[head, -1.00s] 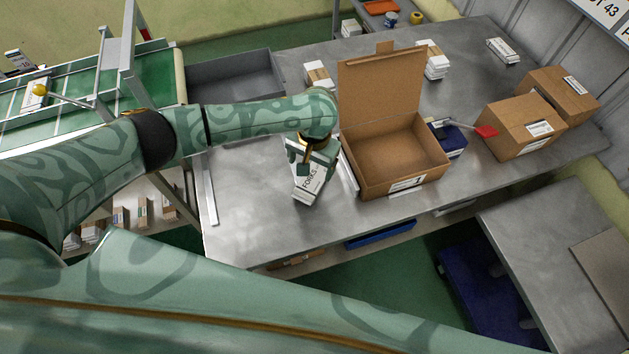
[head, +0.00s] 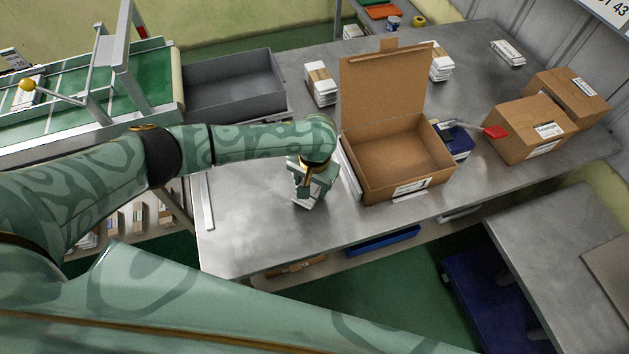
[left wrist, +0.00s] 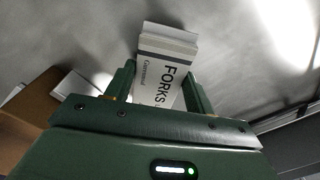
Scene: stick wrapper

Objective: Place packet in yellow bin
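The packet (left wrist: 165,72), a white block lettered FORKS, sits between the two fingers of my left gripper (left wrist: 158,72) in the left wrist view. In the head view, my left gripper (head: 312,190) is low over the metal table, left of the open carton, and covers most of the packet; a white end (head: 303,205) shows below it. The fingers stand along the packet's two sides; I cannot tell whether they press on it. My right gripper is not in view. I see no yellow bin in these frames.
An open cardboard carton (head: 437,165) stands just right of the gripper. A grey bin (head: 238,102) is behind, beside the green conveyor (head: 60,118). White packets (head: 320,85) lie behind. Closed boxes (head: 522,135) stand right. The table's front left (head: 240,235) is clear.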

